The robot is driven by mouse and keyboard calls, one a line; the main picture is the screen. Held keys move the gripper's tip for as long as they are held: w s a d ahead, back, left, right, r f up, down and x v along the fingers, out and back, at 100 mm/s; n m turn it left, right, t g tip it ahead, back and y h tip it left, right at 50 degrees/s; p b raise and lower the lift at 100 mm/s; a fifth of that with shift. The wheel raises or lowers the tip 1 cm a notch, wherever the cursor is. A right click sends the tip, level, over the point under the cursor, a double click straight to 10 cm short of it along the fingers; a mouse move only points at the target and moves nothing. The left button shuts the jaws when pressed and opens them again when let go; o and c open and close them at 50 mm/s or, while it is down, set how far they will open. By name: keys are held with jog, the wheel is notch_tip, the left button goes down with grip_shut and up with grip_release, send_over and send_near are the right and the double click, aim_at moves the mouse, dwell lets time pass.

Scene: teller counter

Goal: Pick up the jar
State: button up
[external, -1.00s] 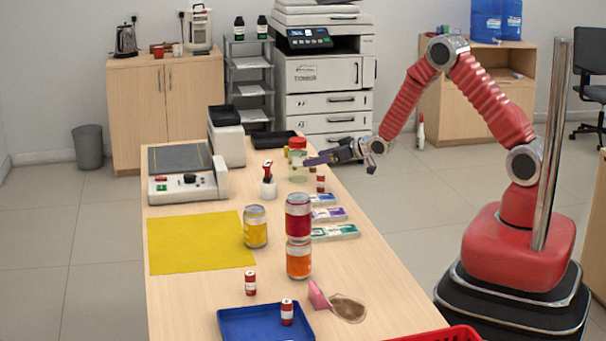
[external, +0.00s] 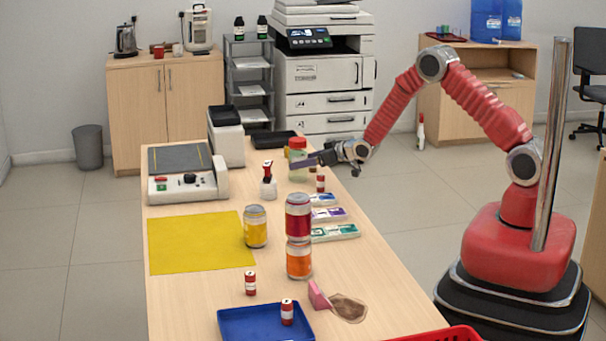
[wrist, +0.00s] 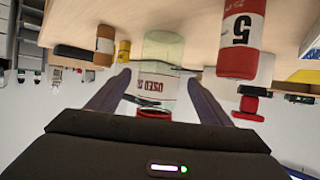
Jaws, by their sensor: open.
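The jar (external: 298,172) is clear greenish with a red lid and stands upright toward the far end of the counter. In the wrist view the jar (wrist: 160,65) appears upside down, with a printed label, between the two fingers. My gripper (external: 303,161) is at the jar in the external view, reaching in from the right near its upper part. In the wrist view my gripper (wrist: 158,88) is open, with one finger on each side of the jar. I cannot tell whether either finger touches it.
A red battery-like cylinder (wrist: 240,40) stands close beside the jar; it also shows in the external view (external: 320,183). A red-topped bottle (external: 268,183) stands to the left. Stacked cans (external: 298,218) and a yellow-labelled jar (external: 255,228) stand nearer the front.

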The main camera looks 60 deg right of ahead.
aim_at(298, 139)
jog(key=shift+x, duration=1.75)
jog(key=shift+d, duration=0.1)
jog(key=c, duration=1.3)
jog(key=shift+r, duration=0.1)
notch_tip(298, 139, up, 10)
jog(key=shift+f, duration=0.1)
